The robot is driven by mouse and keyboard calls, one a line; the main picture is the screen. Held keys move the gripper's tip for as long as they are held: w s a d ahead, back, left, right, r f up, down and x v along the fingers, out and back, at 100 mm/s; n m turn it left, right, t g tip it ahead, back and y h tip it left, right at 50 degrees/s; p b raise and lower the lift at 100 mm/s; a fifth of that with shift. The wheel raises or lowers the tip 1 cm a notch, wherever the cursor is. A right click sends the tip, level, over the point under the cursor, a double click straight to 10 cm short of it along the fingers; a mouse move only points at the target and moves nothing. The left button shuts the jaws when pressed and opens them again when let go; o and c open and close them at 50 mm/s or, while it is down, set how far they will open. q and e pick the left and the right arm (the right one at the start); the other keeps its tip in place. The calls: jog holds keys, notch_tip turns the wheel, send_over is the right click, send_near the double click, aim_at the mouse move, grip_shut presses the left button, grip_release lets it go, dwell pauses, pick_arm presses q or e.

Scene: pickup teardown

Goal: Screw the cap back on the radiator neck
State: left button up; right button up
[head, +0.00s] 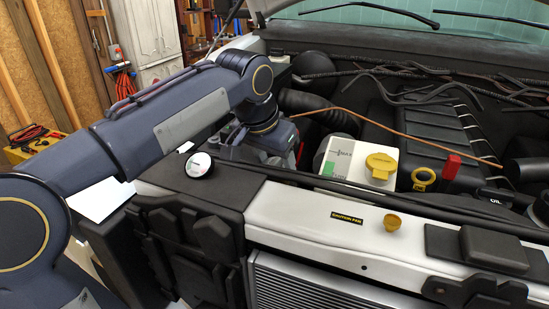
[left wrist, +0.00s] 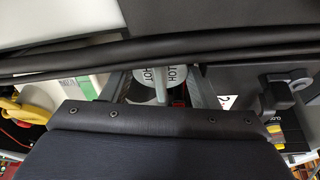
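My left gripper (head: 285,140) reaches down into the front left of the engine bay, behind the long black rod. In the left wrist view, its two fingers (left wrist: 158,84) are spread, with a round white-faced cap (left wrist: 148,77) marked HOT between them. A grey bar crosses the cap's face. The rod hides its upper edge, and I cannot tell whether the fingers press on it. The cap does not show clearly in the head view. The brass radiator neck (head: 392,224) stands uncovered on the light front panel, well right of the gripper. My right gripper is out of view.
The black rod (head: 340,187) runs along the front of the bay. A white reservoir with a yellow cap (head: 381,166) and a yellow ring handle (head: 423,179) stand behind the neck. A round white disc (head: 198,164) sits on the dark left ledge.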

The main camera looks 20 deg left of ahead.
pick_arm(q)
jog(key=c, duration=0.5)
jog(key=shift+o, duration=0.2)
jog(key=shift+a+r+m+h+p, duration=0.1)
jog(key=shift+m+h+p, duration=0.3)
jog(key=shift+m, duration=0.5)
jog(key=shift+m+g+h, duration=0.3)
jog(key=shift+m, duration=0.6)
jog(key=o, duration=1.2)
